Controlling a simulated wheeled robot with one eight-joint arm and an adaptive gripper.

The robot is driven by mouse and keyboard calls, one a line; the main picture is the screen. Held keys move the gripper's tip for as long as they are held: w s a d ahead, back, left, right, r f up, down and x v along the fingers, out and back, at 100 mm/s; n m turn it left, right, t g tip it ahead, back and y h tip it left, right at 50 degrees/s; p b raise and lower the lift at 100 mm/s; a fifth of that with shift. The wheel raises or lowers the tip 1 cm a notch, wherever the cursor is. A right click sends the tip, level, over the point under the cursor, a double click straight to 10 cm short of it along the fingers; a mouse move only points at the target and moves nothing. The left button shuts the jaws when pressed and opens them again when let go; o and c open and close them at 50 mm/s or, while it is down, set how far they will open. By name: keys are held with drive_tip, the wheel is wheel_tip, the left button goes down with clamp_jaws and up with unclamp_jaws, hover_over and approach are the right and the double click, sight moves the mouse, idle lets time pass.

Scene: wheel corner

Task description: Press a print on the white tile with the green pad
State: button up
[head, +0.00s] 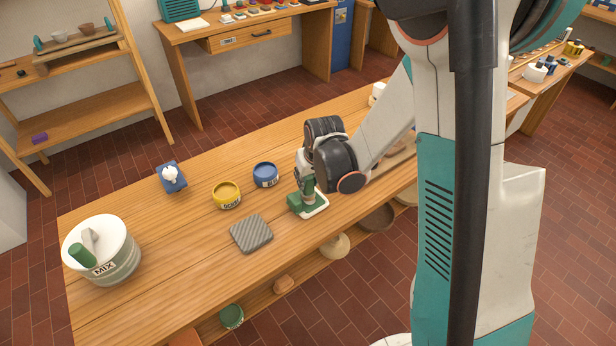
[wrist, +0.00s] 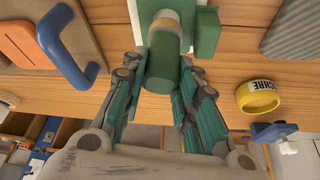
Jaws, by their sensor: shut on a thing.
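The green pad (head: 298,204) is a green block with an upright green handle, low over the table in the head view. My gripper (head: 307,185) is shut on its handle. The wrist view shows the green handle (wrist: 160,68) between my fingers (wrist: 155,88), with part of the green block (wrist: 208,30) beyond. The white tile (head: 317,208) lies on the table, its left part covered by the pad; its edge shows in the wrist view (wrist: 190,48). I cannot tell whether the pad touches the tile.
A grey ribbed slab (head: 251,234), a yellow tin (head: 227,197), a blue tin (head: 265,176) and a blue block with a white knob (head: 172,179) stand left of my gripper. A MIX bucket (head: 103,262) stands at the table's left end. Bare table lies between them.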

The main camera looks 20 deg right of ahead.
drive_tip(key=shift+f+b, duration=0.55)
drive_tip(key=shift+b, duration=0.05)
idle(1.7)
drive_tip(key=shift+r+p, duration=2.35)
drive_tip(key=shift+r, duration=1.25)
